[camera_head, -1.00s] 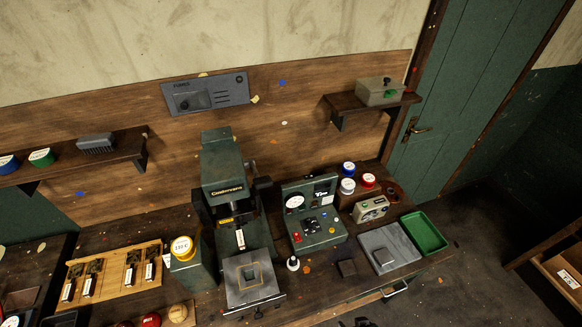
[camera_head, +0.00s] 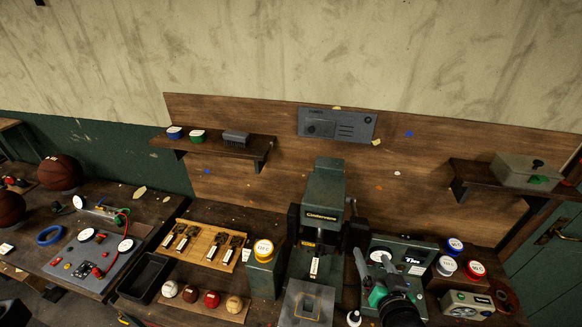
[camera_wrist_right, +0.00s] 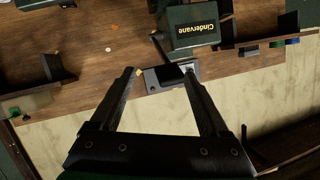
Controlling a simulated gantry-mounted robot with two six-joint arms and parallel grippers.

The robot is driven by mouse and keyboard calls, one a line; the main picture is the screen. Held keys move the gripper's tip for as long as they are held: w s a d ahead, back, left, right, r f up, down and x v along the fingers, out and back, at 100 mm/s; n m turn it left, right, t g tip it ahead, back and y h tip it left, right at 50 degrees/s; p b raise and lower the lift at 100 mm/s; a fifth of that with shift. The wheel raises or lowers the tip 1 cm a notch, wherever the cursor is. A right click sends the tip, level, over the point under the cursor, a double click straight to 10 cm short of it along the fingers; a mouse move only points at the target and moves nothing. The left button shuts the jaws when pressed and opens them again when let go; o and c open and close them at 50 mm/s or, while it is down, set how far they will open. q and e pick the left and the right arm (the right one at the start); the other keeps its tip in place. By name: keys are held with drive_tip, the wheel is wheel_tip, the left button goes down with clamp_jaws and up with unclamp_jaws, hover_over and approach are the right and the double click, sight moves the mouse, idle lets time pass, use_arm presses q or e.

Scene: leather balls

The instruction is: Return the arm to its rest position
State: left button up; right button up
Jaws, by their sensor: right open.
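My right gripper (camera_head: 372,260) is raised in front of the dark green control box (camera_head: 410,254) in the head view, partly covering it. In the right wrist view, my right gripper (camera_wrist_right: 160,76) has its two fingers well apart, with nothing held between them. The press labelled Cindervane (camera_head: 325,190) stands just left of this gripper in the head view. It also shows upside down beyond the fingertips in the right wrist view (camera_wrist_right: 197,25). I cannot make out my left gripper in either view.
A wall shelf (camera_head: 225,146) is at upper left and another shelf (camera_head: 480,174) at right, with a grey-green box (camera_head: 525,172) on it. Several balls lie in front of the wooden tool board (camera_head: 205,243). A black tray (camera_head: 152,278) is left of them. The wall above is clear.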

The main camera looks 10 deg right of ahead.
drive_tip(key=s+a+r+n+t+y, duration=0.1)
drive_tip(key=a+r+t, duration=0.25)
drive_tip(key=r, duration=1.15)
drive_tip(key=a+r+n+t+y, duration=0.15)
drive_tip(key=r+t, duration=0.25)
drive_tip(key=r, duration=1.2)
drive_tip(key=s+a+r+n+t+y, duration=0.1)
drive_tip(key=s+r+n+t, duration=0.1)
drive_tip(key=s+r, duration=0.4)
drive_tip(key=s+a+r+n+t+y, duration=0.1)
drive_tip(key=s+r+t, duration=0.3)
drive_tip(key=s+r, duration=0.3)
wheel_tip(320, 180, up, 3)
drive_tip(key=shift+a+f+n, duration=0.1)
drive_tip(key=shift+a+n, duration=0.25)
